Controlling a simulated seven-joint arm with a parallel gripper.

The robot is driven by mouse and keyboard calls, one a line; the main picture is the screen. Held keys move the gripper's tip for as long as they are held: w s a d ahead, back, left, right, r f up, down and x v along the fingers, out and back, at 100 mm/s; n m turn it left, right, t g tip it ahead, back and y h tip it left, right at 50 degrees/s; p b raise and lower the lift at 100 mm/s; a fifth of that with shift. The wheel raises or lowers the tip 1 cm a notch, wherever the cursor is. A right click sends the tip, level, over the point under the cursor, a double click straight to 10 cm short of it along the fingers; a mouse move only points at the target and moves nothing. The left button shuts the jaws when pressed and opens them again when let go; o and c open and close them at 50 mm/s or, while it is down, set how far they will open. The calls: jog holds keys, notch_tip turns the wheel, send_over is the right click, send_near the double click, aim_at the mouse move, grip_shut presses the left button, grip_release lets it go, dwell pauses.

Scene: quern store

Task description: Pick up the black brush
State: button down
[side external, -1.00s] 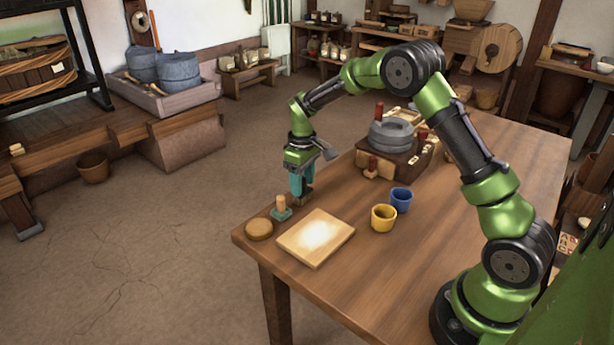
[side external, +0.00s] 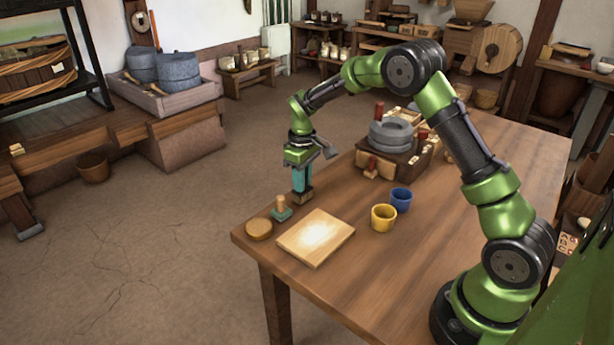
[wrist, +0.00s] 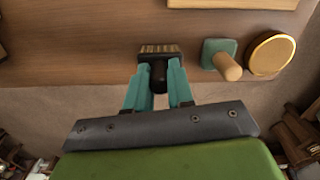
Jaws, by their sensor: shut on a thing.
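The black brush (wrist: 158,50) has a dark head with pale bristles and a black handle. My gripper (wrist: 160,73) has its teal fingers shut on the handle, one on each side, in the wrist view. In the side view my gripper (side external: 302,180) points down over the far left edge area of the wooden table (side external: 450,250). The brush head (side external: 302,198) shows just under the fingertips, and the fingers hide most of the handle. I cannot tell whether the bristles still touch the table.
A teal-based piece with a wooden knob (side external: 282,209) stands close by, beside a round tan disc (side external: 259,230). A square pale board (side external: 316,238) lies in front. Yellow (side external: 383,218) and blue (side external: 400,200) cups stand to the right. A stone quern (side external: 392,136) stands behind.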

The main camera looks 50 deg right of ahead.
jog(key=shift+r, duration=0.5)
notch_tip(320, 180, up, 2)
jog(key=shift+s+r, duration=0.15)
jog(key=s+a+r, duration=0.1)
jog(key=s+a, duration=0.1)
jog(key=s, duration=1.3)
jog(key=shift+s+a, duration=0.2)
jog(key=shift+s, duration=0.1)
jog(key=shift+r, duration=0.1)
